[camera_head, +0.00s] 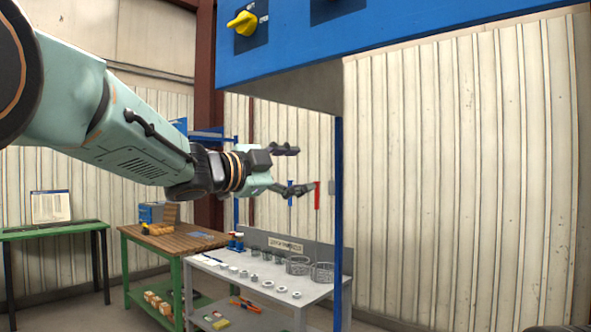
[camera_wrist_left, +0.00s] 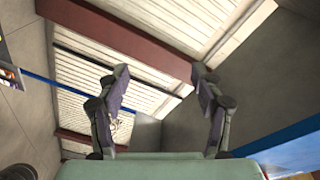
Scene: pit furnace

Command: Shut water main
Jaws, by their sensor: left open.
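A small upright red bar (camera_head: 317,195), possibly the water main's lever, shows just right of my left gripper in the head view. A small blue part stands left of it, partly behind the lower finger. My left gripper (camera_head: 300,170) reaches in from the left with its fingers spread, one above the other. The lower fingertip overlaps the picture close to the red bar; I cannot tell whether they touch. In the left wrist view the open gripper (camera_wrist_left: 160,75) has nothing between its fingers, and no red bar is visible. My right gripper is out of view.
A blue panel with a yellow knob (camera_head: 243,23) hangs overhead, with a blue post (camera_head: 338,230) below it. A grey bench (camera_head: 318,289) holds metal rings and baskets. A wooden-topped green bench (camera_head: 140,236) and a green table (camera_head: 50,231) stand left. Corrugated wall fills the right.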

